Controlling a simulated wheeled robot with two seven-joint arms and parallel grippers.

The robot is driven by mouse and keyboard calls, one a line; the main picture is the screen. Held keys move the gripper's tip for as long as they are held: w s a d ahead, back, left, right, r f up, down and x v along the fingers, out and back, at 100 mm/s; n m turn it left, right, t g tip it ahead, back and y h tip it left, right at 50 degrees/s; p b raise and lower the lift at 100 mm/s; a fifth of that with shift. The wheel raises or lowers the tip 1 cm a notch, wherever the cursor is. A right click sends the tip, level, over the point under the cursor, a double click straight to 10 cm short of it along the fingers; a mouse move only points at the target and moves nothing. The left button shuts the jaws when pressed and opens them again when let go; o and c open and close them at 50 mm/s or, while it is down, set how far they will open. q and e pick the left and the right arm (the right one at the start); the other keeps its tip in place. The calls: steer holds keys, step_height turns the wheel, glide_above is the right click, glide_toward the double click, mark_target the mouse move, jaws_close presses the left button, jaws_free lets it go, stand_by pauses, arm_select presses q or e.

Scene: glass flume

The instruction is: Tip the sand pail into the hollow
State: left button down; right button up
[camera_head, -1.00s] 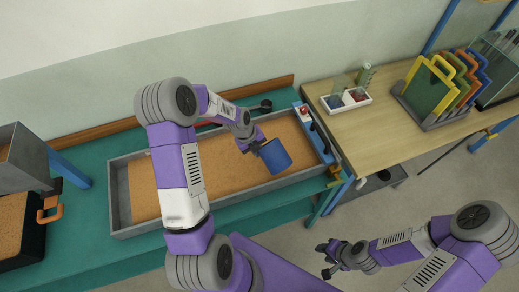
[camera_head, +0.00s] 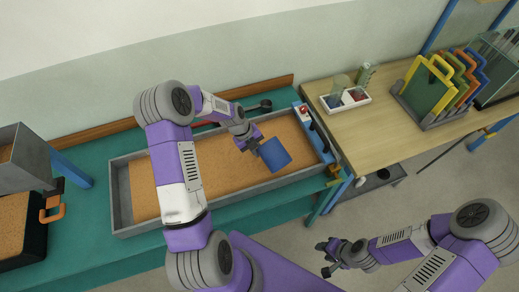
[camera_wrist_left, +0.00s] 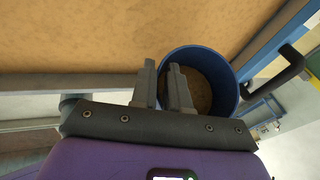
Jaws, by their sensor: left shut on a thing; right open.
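The blue sand pail (camera_head: 277,153) hangs over the right part of the long sand-filled flume tray (camera_head: 118,190). It is tilted in the head view. My left gripper (camera_head: 257,147) is shut on the pail's wall. In the left wrist view the fingers (camera_wrist_left: 163,88) sit on either side of the pail's near rim, and sand shows inside the pail (camera_wrist_left: 232,92). The sand bed (camera_head: 225,165) looks mostly flat; I cannot make out the hollow. My right gripper (camera_head: 327,258) is open and empty, low over the floor and away from the tray.
A wooden table (camera_head: 400,125) to the right holds a white tray of small items (camera_head: 345,100) and a rack of coloured panels (camera_head: 430,112). A blue end piece with a red button (camera_head: 312,130) closes the tray's right end. A dark box with an orange handle (camera_head: 50,208) stands left.

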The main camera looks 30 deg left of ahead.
arm_select(q)
steer(key=shift+a+f+h, duration=0.1)
steer(key=shift+f+h, duration=0.15)
steer(key=shift+h, duration=0.15)
steer(key=shift+f, duration=0.1)
steer(key=shift+w+a+f+b, duration=0.1)
steer(key=shift+a+f+b, duration=0.1)
steer(key=shift+b, duration=0.3)
steer(key=shift+a+h, duration=0.1)
steer(key=shift+h, duration=0.2)
steer(key=shift+w+a+f+g+h+b, duration=0.1)
steer(key=shift+a+f+g+h+b, duration=0.15)
steer(key=shift+b, duration=0.3)
steer(key=shift+w+a+f+h+b, duration=0.1)
steer(key=shift+a+f+h+b, duration=0.2)
steer(key=shift+b, duration=0.3)
steer(key=shift+d+r+g+h, duration=0.1)
steer(key=shift+r+g+h, duration=0.05)
steer(key=shift+g+h, duration=0.1)
